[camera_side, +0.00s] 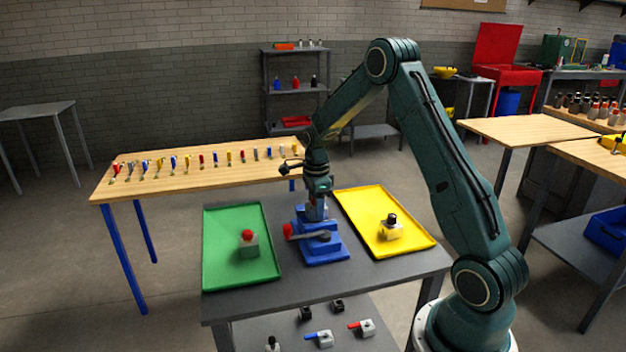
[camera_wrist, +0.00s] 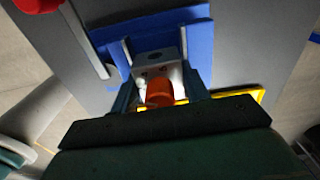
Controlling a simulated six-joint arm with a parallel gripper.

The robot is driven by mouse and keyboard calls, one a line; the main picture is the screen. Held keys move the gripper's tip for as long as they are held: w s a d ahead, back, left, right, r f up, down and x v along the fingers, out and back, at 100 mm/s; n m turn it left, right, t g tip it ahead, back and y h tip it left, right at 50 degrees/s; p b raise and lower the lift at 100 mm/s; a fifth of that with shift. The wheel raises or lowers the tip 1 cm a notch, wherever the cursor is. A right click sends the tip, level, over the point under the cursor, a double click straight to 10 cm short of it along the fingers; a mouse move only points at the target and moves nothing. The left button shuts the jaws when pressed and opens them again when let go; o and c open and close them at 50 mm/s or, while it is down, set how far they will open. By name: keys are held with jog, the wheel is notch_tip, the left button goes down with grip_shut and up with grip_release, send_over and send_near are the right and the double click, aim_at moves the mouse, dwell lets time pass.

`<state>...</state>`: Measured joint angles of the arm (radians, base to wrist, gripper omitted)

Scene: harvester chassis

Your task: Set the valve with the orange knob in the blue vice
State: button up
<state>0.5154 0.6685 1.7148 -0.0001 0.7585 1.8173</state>
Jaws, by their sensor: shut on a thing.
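The valve with the orange knob (camera_wrist: 160,92) has a pale grey block body with a dark round hole on its face. My gripper (camera_wrist: 157,84) is shut on this valve, one finger on each side. In the wrist view the valve is over the blue vice (camera_wrist: 201,50), with its body between the two metal jaw plates. I cannot tell whether it rests on the vice. In the side view my gripper (camera_side: 317,190) points down right above the blue vice (camera_side: 322,250); the valve is hidden there. The vice handle has a red ball end (camera_side: 288,230).
A green tray (camera_side: 222,270) left of the vice holds a red-knobbed valve (camera_side: 249,243). A yellow tray (camera_side: 362,205) on the right holds a black-knobbed valve (camera_side: 391,228). More valves lie on the lower shelf (camera_side: 290,335). A wooden bench (camera_side: 190,180) with several small tools stands behind.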

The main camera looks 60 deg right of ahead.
jog(key=o, duration=1.3)
notch_tip(320, 180, up, 14)
jog(key=shift+f, duration=0.1)
